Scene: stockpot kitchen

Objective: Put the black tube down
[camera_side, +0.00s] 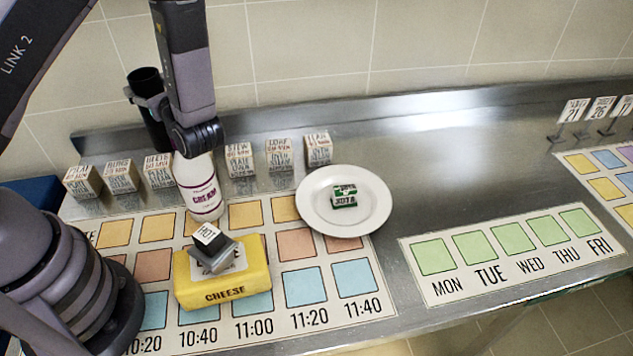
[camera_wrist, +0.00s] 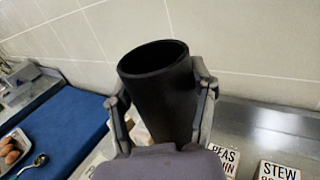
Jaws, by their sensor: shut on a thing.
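The black tube (camera_wrist: 163,95) is held upright between the two fingers of my gripper (camera_wrist: 160,92) in the wrist view, its open round mouth facing up. In the side view the tube (camera_side: 156,128) hangs at the upper left, above the back of the counter. My gripper (camera_side: 150,99) is shut around its upper part there. The tube's lower end is near the white cream bottle (camera_side: 199,186) and the row of small blocks; I cannot tell how far above the counter it is.
A mat with coloured time squares (camera_side: 305,287) lies under a yellow cheese block (camera_side: 238,278) carrying small blocks. A white plate (camera_side: 316,216) holds a green-and-white block (camera_side: 344,197). A weekday mat (camera_side: 436,292) lies right. Bare steel counter (camera_side: 440,170) shows between. A blue surface (camera_wrist: 62,122) is left.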

